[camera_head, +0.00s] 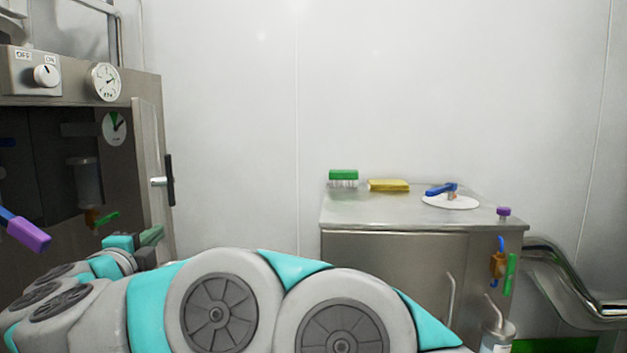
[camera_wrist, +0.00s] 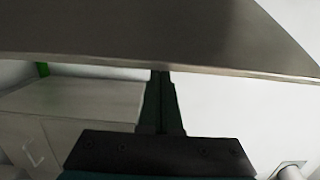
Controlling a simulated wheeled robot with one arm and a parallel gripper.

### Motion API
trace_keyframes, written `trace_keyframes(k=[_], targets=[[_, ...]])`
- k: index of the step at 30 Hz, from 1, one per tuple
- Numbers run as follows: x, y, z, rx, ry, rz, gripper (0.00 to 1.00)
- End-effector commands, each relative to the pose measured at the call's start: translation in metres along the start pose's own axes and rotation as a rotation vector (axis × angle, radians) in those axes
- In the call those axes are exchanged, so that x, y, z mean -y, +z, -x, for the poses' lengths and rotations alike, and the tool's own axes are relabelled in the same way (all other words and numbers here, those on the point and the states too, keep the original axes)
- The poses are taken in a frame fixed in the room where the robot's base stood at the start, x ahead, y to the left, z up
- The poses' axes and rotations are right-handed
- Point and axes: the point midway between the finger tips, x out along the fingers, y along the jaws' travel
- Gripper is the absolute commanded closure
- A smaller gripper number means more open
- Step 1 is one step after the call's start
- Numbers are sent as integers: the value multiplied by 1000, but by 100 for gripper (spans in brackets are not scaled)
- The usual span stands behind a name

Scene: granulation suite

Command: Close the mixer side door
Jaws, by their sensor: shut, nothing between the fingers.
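The mixer (camera_head: 85,90) is at the left in the head view, with a dark open compartment. Its side door (camera_head: 150,170) stands open at the right of the opening, seen nearly edge-on, with a black handle (camera_head: 169,180). My gripper (camera_head: 152,237) is low beside the door's lower part, partly hidden by my arm. In the wrist view my gripper (camera_wrist: 161,75) is shut and empty. Its fingertips meet the edge of a broad grey panel (camera_wrist: 150,30), probably the door; I cannot tell whether they touch it.
A steel cabinet (camera_head: 390,260) stands at the right, carrying a green brush (camera_head: 343,176), a yellow sponge (camera_head: 389,185) and a blue-handled valve (camera_head: 441,189). A purple-ended lever (camera_head: 28,235) is at the far left. Bare wall shows between mixer and cabinet.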

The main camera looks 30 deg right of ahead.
Motion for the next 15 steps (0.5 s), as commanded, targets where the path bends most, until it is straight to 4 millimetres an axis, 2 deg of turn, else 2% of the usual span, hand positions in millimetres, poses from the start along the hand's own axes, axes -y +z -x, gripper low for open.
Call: trace_keyframes(k=[1, 3, 9, 15], targets=[[2, 16, 6, 7, 2, 5, 100], [2, 32, 13, 4, 1, 6, 100], [2, 75, 26, 2, 0, 4, 100], [1, 108, 33, 0, 0, 3, 100]])
